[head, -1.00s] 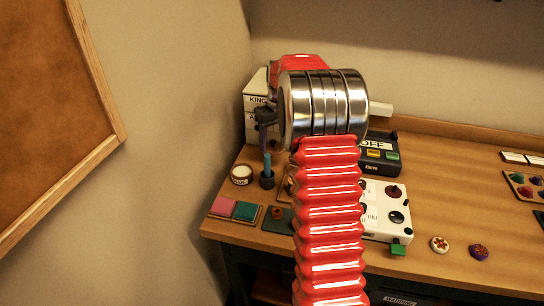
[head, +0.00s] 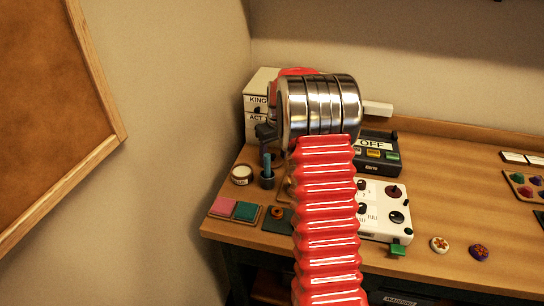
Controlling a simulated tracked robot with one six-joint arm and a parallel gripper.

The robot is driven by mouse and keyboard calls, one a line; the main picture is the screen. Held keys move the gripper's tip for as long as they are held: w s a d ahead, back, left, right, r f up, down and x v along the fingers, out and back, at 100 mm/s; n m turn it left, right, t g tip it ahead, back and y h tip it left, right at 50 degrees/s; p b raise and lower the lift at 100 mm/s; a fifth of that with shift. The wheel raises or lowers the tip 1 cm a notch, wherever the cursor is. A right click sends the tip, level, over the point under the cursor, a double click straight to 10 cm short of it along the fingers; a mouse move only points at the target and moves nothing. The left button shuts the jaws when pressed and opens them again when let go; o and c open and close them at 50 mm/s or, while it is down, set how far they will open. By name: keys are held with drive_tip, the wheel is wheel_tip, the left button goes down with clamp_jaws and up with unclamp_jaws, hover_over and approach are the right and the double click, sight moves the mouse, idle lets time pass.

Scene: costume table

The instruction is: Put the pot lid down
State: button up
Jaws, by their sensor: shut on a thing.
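My gripper (head: 265,133) shows only as a dark piece at the left of my silver wrist joint; the joint and my red arm hide the rest. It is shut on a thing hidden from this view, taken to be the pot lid. No part of the lid can be made out. A small round pot (head: 242,174) with a pale top and a label on its side stands at the table's left end, below and left of my gripper.
A dark cup (head: 267,180) with a blue-handled tool stands close to the pot. Pink and green pads (head: 235,209) lie in front. White boxes (head: 256,100) stand behind. A dark OFF box (head: 377,157) and a white control box (head: 385,209) stand right of my arm.

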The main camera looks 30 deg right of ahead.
sight(276, 164)
drive_tip(key=shift+f, duration=0.1)
drive_tip(key=o, duration=1)
drive_tip(key=r, duration=0.4)
drive_tip(key=s+r, duration=0.1)
drive_tip(key=r, duration=0.7)
drive_tip(key=shift+s, duration=0.4)
drive_tip(key=shift+a+r, duration=0.1)
